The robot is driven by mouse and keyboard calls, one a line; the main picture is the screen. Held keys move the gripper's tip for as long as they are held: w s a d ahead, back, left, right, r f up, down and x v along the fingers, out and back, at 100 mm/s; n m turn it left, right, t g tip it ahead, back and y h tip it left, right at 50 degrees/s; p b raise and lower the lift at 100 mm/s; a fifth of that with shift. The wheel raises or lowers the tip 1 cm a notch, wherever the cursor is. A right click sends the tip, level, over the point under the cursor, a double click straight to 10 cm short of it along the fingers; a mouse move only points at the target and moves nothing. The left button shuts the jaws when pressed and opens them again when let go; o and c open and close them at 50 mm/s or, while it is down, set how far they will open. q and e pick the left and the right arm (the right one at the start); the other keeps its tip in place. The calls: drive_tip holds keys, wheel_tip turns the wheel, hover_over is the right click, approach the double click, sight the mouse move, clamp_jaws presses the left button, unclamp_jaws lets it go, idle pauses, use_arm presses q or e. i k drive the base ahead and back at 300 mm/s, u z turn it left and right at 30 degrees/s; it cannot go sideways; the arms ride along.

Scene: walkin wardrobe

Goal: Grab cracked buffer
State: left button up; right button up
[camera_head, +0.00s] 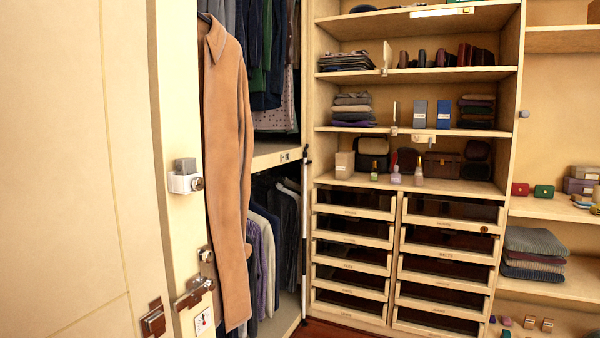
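I cannot make out a cracked buffer for certain. A small grey block (185,165) sits on a white holder (180,184) on the door-side panel at left, with a round metal knob (197,184) beside it. A small dark disc (483,229) shows on the top right drawer front. A grey round knob (523,114) is on the upright panel at right. No crack is visible on any of these at this size. Neither of my grippers is in view.
A tan coat (225,160) hangs beside the panel. A metal latch (194,292) sits below. Shelves hold folded clothes (353,108), small bottles (395,175) and boxes, above two columns of drawers (350,255). Folded knitwear (534,252) lies on the right shelf. A pale door (60,170) fills the left.

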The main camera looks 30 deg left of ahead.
sight(186, 166)
drive_tip(key=z, duration=0.3)
drive_tip(key=i, duration=0.7)
drive_tip(key=u, duration=2.1)
